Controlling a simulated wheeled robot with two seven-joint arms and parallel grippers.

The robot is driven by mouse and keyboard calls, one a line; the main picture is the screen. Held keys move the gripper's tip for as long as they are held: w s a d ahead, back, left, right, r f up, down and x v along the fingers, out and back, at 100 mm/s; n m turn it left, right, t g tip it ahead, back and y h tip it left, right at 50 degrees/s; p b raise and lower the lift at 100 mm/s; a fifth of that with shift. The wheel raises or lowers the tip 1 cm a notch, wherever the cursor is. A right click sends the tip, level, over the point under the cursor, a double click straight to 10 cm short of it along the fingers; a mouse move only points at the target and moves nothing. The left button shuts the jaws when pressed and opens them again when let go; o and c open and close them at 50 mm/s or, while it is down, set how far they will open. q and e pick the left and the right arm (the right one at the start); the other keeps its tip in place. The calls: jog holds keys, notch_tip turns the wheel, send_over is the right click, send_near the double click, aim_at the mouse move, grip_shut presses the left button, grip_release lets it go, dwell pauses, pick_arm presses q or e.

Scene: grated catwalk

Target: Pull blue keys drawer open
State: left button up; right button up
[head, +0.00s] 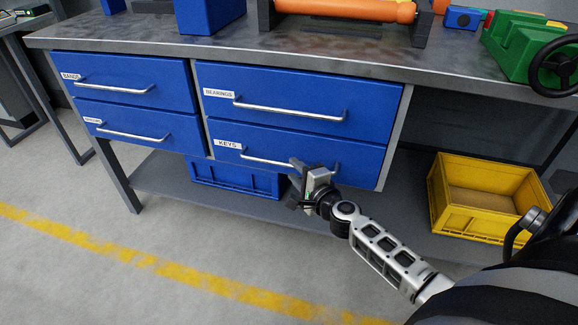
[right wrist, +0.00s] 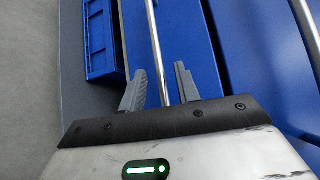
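The blue KEYS drawer (head: 345,155) is the lower right drawer of the bench, with a white KEYS label at its upper left. Its face looks flush with the bench front, so it appears closed. Its silver bar handle (head: 263,161) runs across the front. My right gripper (head: 300,180) is at the right part of this handle. In the right wrist view, the two grey fingers of the right gripper (right wrist: 160,78) stand apart, one on each side of the handle bar (right wrist: 153,35), with gaps visible. My left gripper is not in view.
The BEARINGS drawer (head: 290,85) sits directly above, with two more blue drawers to the left. On the lower shelf (head: 160,175) stand a blue crate (head: 235,180) below the drawer and a yellow crate (head: 470,228) to the right. The floor in front is clear.

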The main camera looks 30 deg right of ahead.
aim_at(289, 164)
jog(key=shift+w+d+f+b, duration=0.1)
jog(key=shift+w+f+b, duration=0.05)
jog(key=shift+w, duration=0.8)
jog(key=shift+w+d+f+b, duration=0.1)
jog(key=shift+w+f+b, duration=0.05)
jog(key=shift+w, duration=0.8)
grip_shut()
jog(key=shift+a, duration=0.1)
